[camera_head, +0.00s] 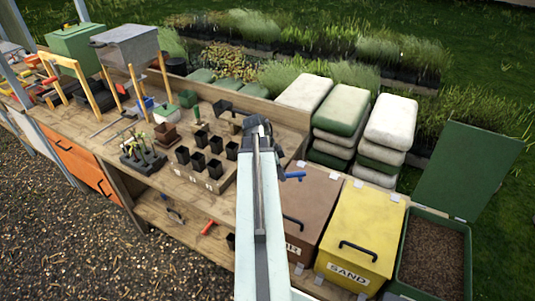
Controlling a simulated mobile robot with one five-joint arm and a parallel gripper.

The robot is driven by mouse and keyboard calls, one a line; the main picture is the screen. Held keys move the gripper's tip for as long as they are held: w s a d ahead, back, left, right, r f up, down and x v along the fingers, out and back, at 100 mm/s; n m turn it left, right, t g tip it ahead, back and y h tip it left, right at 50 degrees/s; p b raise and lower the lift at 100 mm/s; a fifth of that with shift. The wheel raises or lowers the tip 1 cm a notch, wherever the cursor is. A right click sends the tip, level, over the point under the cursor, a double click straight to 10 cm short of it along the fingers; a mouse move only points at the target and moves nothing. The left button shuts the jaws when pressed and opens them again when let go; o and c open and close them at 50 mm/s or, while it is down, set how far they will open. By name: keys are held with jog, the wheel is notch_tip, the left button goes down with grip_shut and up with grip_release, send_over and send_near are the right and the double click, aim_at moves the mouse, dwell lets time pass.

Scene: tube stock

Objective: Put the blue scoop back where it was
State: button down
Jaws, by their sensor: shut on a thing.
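The blue scoop (294,176) shows as a small blue shape just right of my arm, in front of the brown bin's lid. My gripper (278,165) is at the far end of my pale arm, above the bench's right end. It is shut on the blue scoop. My arm hides part of the scoop and most of the jaws. I cannot tell the scoop's height above the lid.
A brown bin (312,190), a yellow SAND bin (362,225) and an open green bin of soil (408,254) stand at the right. Black pots (198,160) and a seedling tray (140,166) stand on the wooden bench. Stacked sacks (390,124) stand behind the bins.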

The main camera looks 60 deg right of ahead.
jog(key=w+d+f+n+t+h+b, duration=0.1)
jog(key=w+d+f+n+b, duration=0.15)
jog(key=w+d, duration=0.35)
jog(key=w+d+f+n+t+h+b, duration=0.1)
jog(key=w+d+f+n, duration=0.1)
jog(key=w+d+n, duration=0.3)
jog(key=shift+m+y, duration=0.3)
jog(key=shift+m, duration=0.25)
jog(key=f+b, duration=0.4)
jog(key=w+f+b, duration=0.1)
jog(key=f+b, duration=0.1)
jog(key=shift+d+f+b, duration=0.2)
jog(key=shift+d+b, duration=0.1)
jog(key=shift+b, duration=0.1)
jog(key=shift+f+b, duration=0.6)
jog(key=c, duration=1.3)
grip_release()
jog(key=shift+o, duration=0.2)
jog(key=shift+r, duration=0.2)
